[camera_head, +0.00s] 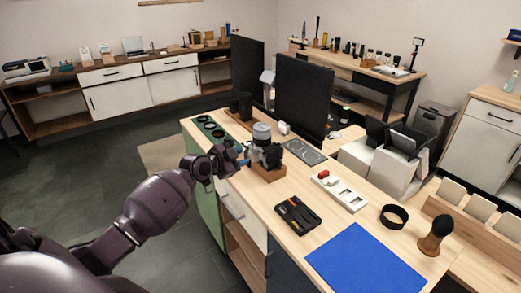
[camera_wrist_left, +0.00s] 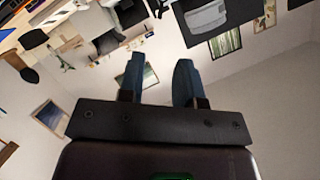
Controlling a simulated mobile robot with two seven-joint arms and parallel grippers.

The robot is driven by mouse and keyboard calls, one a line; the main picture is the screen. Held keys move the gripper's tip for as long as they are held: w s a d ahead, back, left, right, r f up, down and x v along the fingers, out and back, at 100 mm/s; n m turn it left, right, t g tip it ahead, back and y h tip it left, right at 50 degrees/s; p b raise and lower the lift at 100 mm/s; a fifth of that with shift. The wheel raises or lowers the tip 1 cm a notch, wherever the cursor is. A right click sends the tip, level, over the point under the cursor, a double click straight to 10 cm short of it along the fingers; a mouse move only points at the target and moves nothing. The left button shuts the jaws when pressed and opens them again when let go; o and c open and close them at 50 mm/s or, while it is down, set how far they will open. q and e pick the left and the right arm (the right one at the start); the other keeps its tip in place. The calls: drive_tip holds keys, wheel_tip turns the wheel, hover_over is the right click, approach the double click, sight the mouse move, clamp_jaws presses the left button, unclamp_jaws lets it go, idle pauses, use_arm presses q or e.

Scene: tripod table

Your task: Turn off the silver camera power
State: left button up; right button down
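The silver camera (camera_head: 264,146), grey and black, stands on a small wooden block (camera_head: 268,173) near the left edge of the wooden table. My left gripper (camera_head: 242,156) is just left of the camera at about body height; whether it touches cannot be told. In the left wrist view, the two blue fingers of the left gripper (camera_wrist_left: 160,68) stand apart with nothing between them. A dark body with a silver part, probably the camera (camera_wrist_left: 207,16), shows at the top, beyond the fingertips. The power switch is too small to make out. My right gripper is not in view.
Near the camera lie a green tray with dark rings (camera_head: 210,128), a grey mat (camera_head: 304,151), a black tool tray (camera_head: 297,215) and a white tray (camera_head: 339,191). A blue mat (camera_head: 366,262) lies at the front. Dark panels (camera_head: 303,98) stand behind the camera.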

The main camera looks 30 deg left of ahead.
sight(264, 153)
use_arm(q)
drive_tip(key=x, duration=1)
drive_tip(key=shift+w, duration=0.25)
drive_tip(key=shift+f, duration=0.15)
clamp_jaws()
